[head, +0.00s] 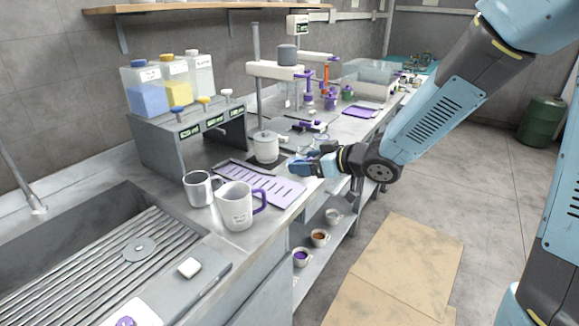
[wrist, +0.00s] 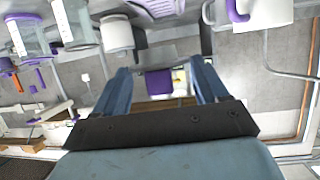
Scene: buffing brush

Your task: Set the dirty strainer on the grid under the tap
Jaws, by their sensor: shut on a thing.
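My gripper (head: 303,166) is over the bench's front edge, to the right of the slotted lavender tray. In the wrist view its two blue fingers (wrist: 162,85) stand on either side of a small purple piece (wrist: 158,82). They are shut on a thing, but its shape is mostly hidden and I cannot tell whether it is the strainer. No strainer shows clearly elsewhere. The grid (head: 85,270) is the ribbed metal rack over the sink, at the lower left. A grey disc (head: 139,249) lies on it. The tap (head: 36,207) rises at the far left.
A steel cup (head: 198,188) and a white mug (head: 236,207) with a purple handle stand between my gripper and the sink. The lavender tray (head: 262,186) lies behind them. A white block (head: 189,267) sits by the sink's front edge. Much of the grid is bare.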

